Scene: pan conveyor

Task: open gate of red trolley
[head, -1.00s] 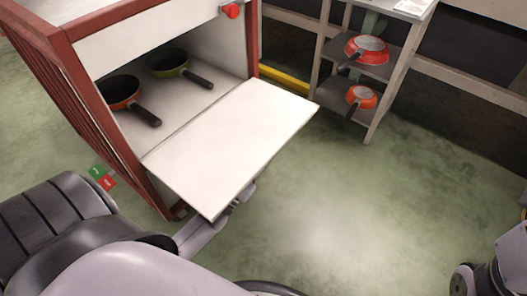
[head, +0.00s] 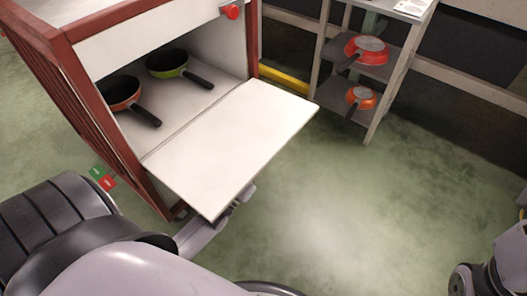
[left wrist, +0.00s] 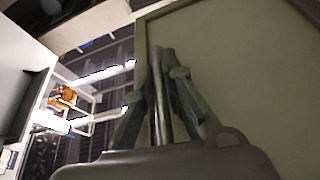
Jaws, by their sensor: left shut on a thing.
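The red trolley (head: 130,165) stands at the left in the head view, with a dark red frame and white panels. Its white gate (head: 235,145) is folded down and lies about level at the opening. My left gripper (head: 243,197) is under the gate's near edge, mostly hidden by it. In the left wrist view my left gripper (left wrist: 161,65) is shut on a thin metal bar, the gate handle (left wrist: 157,100), beside a broad flat panel. My right gripper is out of view; only part of my right arm shows.
An orange pan (head: 121,92) and a green pan (head: 167,63) stand inside the trolley. A red knob (head: 232,12) is on its upper front. A shelf rack (head: 376,125) with red pans (head: 366,50) stands behind. The green floor at the right is clear.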

